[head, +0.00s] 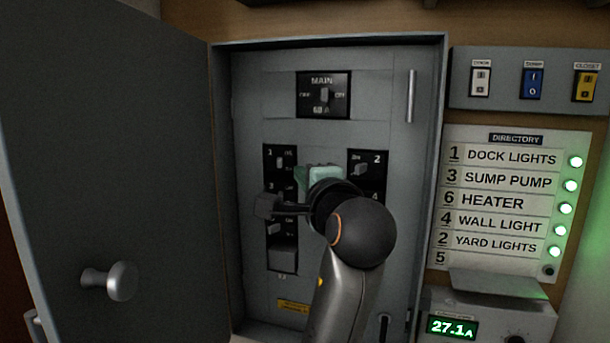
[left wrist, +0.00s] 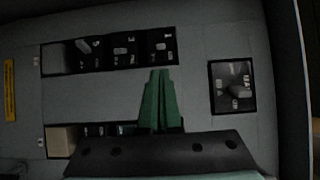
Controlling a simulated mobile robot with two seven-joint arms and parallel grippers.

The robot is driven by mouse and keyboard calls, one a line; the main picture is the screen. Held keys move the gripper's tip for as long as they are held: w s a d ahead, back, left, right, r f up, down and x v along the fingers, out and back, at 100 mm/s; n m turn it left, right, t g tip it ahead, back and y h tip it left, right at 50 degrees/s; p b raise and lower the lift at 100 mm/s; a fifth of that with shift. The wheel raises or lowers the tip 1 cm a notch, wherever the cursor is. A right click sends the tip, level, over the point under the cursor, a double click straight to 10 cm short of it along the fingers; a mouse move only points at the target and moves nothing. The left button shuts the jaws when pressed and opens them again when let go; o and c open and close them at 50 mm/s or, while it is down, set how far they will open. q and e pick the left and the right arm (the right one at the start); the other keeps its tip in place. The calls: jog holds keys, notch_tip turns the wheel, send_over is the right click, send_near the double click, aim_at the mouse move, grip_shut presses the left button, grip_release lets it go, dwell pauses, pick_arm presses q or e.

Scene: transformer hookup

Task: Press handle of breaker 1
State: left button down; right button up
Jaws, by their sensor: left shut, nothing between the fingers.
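Breaker 1 (head: 280,160) is the top black breaker of the left column in the open grey panel, with a small light handle. In the left wrist view, turned sideways, breaker 1 (left wrist: 160,47) is the right-hand one of the upper row. My left gripper (head: 322,178) is in front of the panel's middle, between the two breaker columns; its arm and wrist hide part of the lower breakers. In the left wrist view its green fingers (left wrist: 156,75) are together and empty, their tips appearing just below breaker 1. Contact cannot be told. My right gripper is not in view.
The main breaker (head: 323,95) sits above, breaker 2 (head: 367,164) to the right. The panel door (head: 110,170) stands open at left. Right of the panel are a switch box (head: 530,80), a directory (head: 505,200) with several lit green lamps, and a meter (head: 452,327) reading 27.1A.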

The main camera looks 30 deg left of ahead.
aim_at(287, 162)
pick_arm(q)
jog(key=shift+p+x, duration=0.4)
jog(key=shift+x, duration=2.75)
